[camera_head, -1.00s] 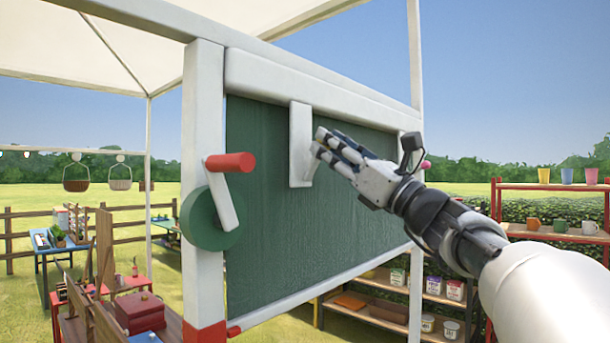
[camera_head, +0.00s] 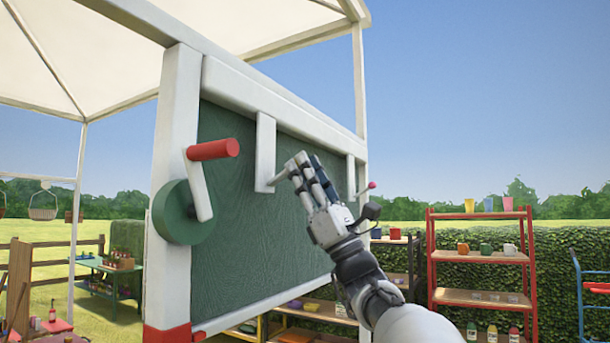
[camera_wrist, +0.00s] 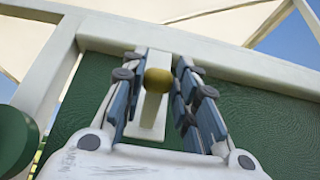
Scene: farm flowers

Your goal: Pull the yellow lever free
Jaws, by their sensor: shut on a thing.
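The yellow knob (camera_wrist: 158,80) of the lever shows in the wrist view between the fingers of my gripper (camera_wrist: 160,66), in front of a white upright bar. My gripper is shut on it. In the head view, my gripper (camera_head: 300,166) is at the lower end of the white bar (camera_head: 265,148), which hangs on the green board (camera_head: 230,255). The fingers hide the yellow knob in the head view. A short white piece runs from the bar's foot towards my fingertips.
A red-handled crank (camera_head: 213,150) with a green wheel (camera_head: 182,213) is on the left white post. A pink-tipped lever (camera_head: 371,185) is right of my gripper. A red shelf (camera_head: 478,212) with cups stands at the right.

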